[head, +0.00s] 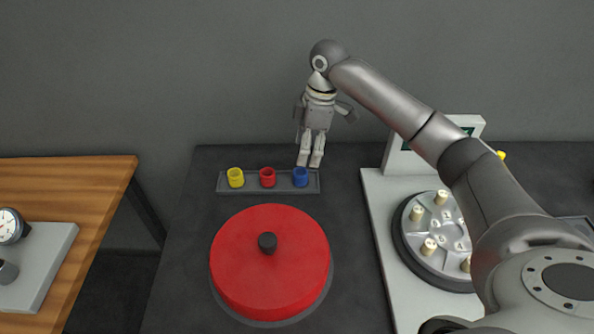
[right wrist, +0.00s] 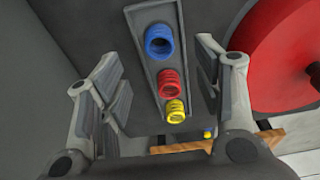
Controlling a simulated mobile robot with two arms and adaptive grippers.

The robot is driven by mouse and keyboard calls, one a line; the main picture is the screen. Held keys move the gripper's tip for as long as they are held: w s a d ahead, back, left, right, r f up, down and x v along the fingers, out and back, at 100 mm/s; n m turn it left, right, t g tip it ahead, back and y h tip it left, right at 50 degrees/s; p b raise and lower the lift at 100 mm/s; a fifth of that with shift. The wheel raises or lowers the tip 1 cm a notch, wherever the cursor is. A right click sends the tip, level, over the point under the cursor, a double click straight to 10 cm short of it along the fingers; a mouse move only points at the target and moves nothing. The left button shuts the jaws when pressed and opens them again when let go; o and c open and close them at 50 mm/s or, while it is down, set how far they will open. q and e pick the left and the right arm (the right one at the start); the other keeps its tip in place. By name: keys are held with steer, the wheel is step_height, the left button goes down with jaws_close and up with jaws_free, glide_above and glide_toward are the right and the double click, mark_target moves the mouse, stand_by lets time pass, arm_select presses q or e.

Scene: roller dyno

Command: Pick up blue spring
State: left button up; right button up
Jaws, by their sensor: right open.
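The blue spring (head: 300,177) stands at the right end of a grey tray (head: 243,190), with a red spring (head: 267,178) in the middle and a yellow spring (head: 235,178) at the left end. My right gripper (head: 310,163) is open and empty, just above and behind the blue spring. In the right wrist view the blue spring (right wrist: 159,40) lies between the lines of the two spread fingers, beyond their tips and apart from them. The red spring (right wrist: 169,82) and yellow spring (right wrist: 175,110) also show there. My left gripper is not in view.
A red round lid (head: 268,262) with a black knob sits in front of the tray. A white machine with a round studded plate (head: 438,238) stands to the right, under my right arm. A wooden table (head: 85,190) with a gauge is at the left.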

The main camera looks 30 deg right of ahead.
mark_target(301, 171)
step_height(301, 171, down, 2)
steer(key=shift+a+f, duration=0.15)
steer(key=shift+f, duration=0.05)
steer(key=shift+w+f, duration=0.1)
steer(key=shift+f, duration=0.25)
steer(key=f, duration=0.1)
steer(key=f+p, duration=0.1)
steer(key=a+f, duration=0.1)
steer(key=f, duration=0.1)
steer(key=shift+w+p, duration=0.25)
steer(key=shift+p, duration=0.1)
steer(key=shift+w+f, duration=0.1)
steer(key=shift+f, duration=0.5)
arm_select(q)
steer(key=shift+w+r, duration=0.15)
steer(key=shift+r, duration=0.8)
arm_select(e)
steer(key=c, duration=1.1)
